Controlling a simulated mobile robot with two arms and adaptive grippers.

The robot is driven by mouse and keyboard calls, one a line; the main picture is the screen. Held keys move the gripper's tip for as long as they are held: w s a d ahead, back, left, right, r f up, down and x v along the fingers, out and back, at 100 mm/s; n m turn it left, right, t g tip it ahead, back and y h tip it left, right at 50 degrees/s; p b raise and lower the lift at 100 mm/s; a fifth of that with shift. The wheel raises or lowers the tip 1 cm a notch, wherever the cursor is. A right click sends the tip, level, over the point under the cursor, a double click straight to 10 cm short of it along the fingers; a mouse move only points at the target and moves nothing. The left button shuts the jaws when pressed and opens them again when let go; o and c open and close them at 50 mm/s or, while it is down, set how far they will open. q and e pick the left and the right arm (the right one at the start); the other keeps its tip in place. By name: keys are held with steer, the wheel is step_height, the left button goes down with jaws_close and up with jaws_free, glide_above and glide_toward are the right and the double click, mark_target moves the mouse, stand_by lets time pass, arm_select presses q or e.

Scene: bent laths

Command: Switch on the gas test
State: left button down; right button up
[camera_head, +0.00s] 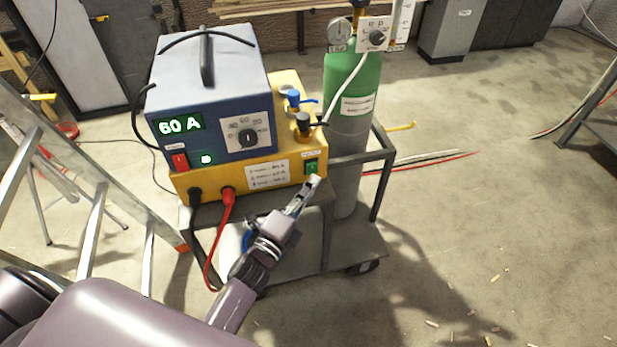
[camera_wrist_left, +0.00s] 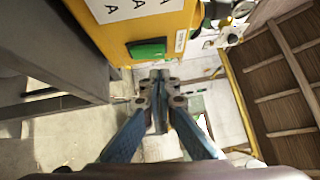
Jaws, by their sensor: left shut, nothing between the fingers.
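The gas test switch is a green rocker (camera_head: 311,167) on the right end of the yellow unit's front face (camera_head: 200,182). It also shows in the left wrist view as a green rocker (camera_wrist_left: 148,49) on the yellow panel, just above my fingertips. My left gripper (camera_head: 313,182) is shut and empty, with its tips right at the lower edge of the switch. It shows in the left wrist view (camera_wrist_left: 160,76) with the fingers together. I cannot tell whether the tips touch the rocker. My right gripper is not in view.
A blue welding power source (camera_head: 210,100) reading 60 A sits on the yellow unit, on a cart (camera_head: 378,205). A green gas bottle (camera_head: 345,90) with a gauge (camera_head: 341,33) stands behind. A red cable (camera_head: 228,200) hangs from the front. A ladder (camera_head: 92,232) stands at left. Floor at right is mostly clear.

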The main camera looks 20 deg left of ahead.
mark_target(314, 164)
arm_select(q)
steer(key=shift+w+a+r, duration=0.15)
steer(key=shift+w+a, duration=0.55)
steer(key=shift+w, duration=0.25)
steer(key=p, duration=0.1)
steer(key=r+p, duration=0.1)
steer(key=shift+w+a+n+g+p, duration=0.15)
steer(key=shift+w+n+g+p, duration=0.05)
steer(key=shift+n+g+p, duration=0.1)
steer(key=shift+f, duration=0.35)
steer(key=shift+b, duration=0.3)
